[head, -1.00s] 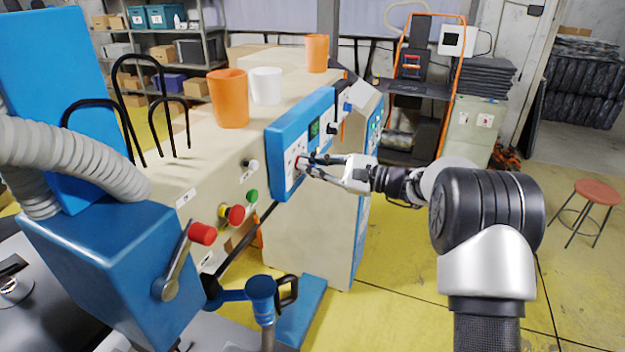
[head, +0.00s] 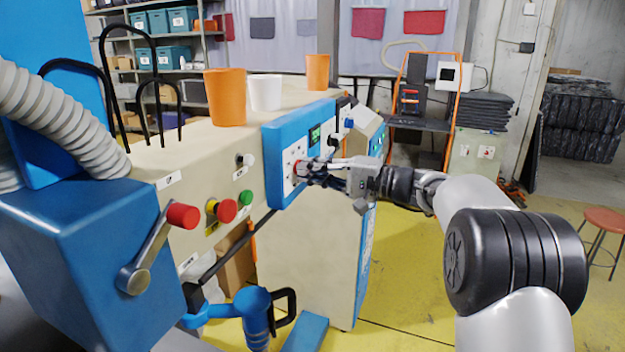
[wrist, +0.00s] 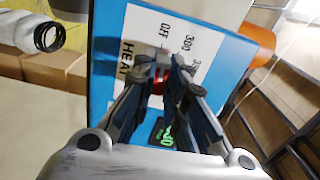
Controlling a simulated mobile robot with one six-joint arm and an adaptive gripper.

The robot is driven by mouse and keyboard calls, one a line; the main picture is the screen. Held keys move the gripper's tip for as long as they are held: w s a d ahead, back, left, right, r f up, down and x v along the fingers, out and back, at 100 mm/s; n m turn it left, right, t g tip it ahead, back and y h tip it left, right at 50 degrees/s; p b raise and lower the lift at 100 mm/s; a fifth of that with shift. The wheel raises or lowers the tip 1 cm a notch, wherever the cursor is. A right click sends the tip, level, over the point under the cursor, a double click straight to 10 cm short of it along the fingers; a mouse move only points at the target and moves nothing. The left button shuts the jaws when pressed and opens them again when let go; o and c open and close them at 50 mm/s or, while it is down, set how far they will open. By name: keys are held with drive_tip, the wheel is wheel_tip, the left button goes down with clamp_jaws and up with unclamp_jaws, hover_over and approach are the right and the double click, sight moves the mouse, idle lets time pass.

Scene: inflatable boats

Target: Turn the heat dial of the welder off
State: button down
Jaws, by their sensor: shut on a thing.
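The welder's blue control panel (head: 290,130) has a white scale plate facing right. In the wrist view the plate (wrist: 140,35) reads HEAT, OFF and 300, with another number partly covered. The heat dial is red; a bit of it (wrist: 158,88) shows between my fingers in the wrist view. My gripper (head: 304,168) is shut on the dial, with its fingertips at the panel. The fingers hide most of the dial, so I cannot tell which mark it points to. A lit green display (head: 314,135) sits beside the plate.
Orange cups and a white cup (head: 265,92) stand on the machine top. A red-knobbed lever (head: 160,245) is nearer.

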drive_tip(key=shift+n, duration=0.6)
drive_tip(key=c, duration=1.6)
unclamp_jaws()
drive_tip(key=shift+d, duration=0.1)
drive_tip(key=v, duration=1.1)
drive_tip(key=shift+s+d, duration=0.2)
drive_tip(key=shift+d, duration=0.15)
drive_tip(key=shift+f, duration=0.1)
